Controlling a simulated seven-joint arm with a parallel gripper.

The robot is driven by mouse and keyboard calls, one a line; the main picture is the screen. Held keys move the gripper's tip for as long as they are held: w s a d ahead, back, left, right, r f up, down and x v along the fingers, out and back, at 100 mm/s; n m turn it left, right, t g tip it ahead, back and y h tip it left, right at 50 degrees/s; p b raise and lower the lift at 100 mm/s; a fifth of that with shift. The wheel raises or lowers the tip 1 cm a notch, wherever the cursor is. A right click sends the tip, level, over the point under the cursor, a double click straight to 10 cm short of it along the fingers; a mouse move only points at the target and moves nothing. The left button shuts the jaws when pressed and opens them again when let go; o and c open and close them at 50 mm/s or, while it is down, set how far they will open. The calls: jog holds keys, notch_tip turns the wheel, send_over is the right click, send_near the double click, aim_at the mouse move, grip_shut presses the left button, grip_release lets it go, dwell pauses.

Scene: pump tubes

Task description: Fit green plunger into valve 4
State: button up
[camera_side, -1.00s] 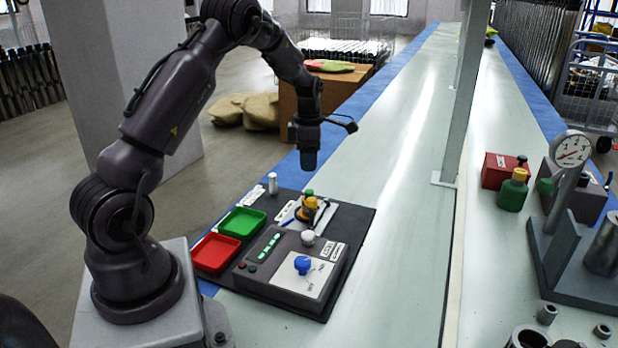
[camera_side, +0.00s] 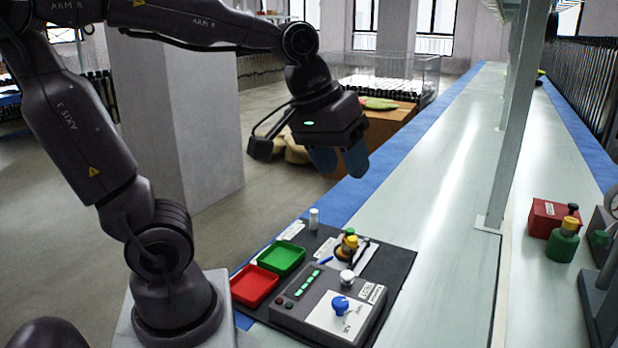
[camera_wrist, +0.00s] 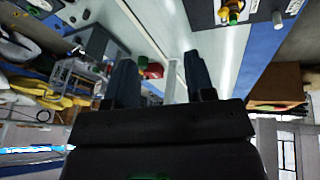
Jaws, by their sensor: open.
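My gripper (camera_side: 340,166) hangs in the air, high above and behind the dark work mat (camera_side: 395,262). Its two blue fingers are apart with nothing between them. They also show in the wrist view (camera_wrist: 160,65). A small yellow fitting with a green top (camera_side: 349,240) stands on the mat; it shows at the top of the wrist view (camera_wrist: 232,14). I cannot tell whether its green part is the plunger. No label reading valve 4 is legible, so I cannot tell which part that is.
The mat holds a green tray (camera_side: 281,258), a red tray (camera_side: 254,286), a control box with a blue knob (camera_side: 340,304), and a white cylinder (camera_side: 314,218). A green bottle (camera_side: 563,242) and red box (camera_side: 545,216) stand at right, beyond a grey post (camera_side: 508,140). The belt between is clear.

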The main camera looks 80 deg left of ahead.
jog(key=s+d+f+m+t, duration=0.1)
jog(key=s+d+m, duration=0.2)
jog(key=s+m, duration=0.2)
jog(key=shift+s+m, duration=0.25)
jog(key=shift+m, duration=0.55)
jog(key=shift+o, duration=0.3)
jog(key=shift+d, duration=0.1)
dwell(0.8)
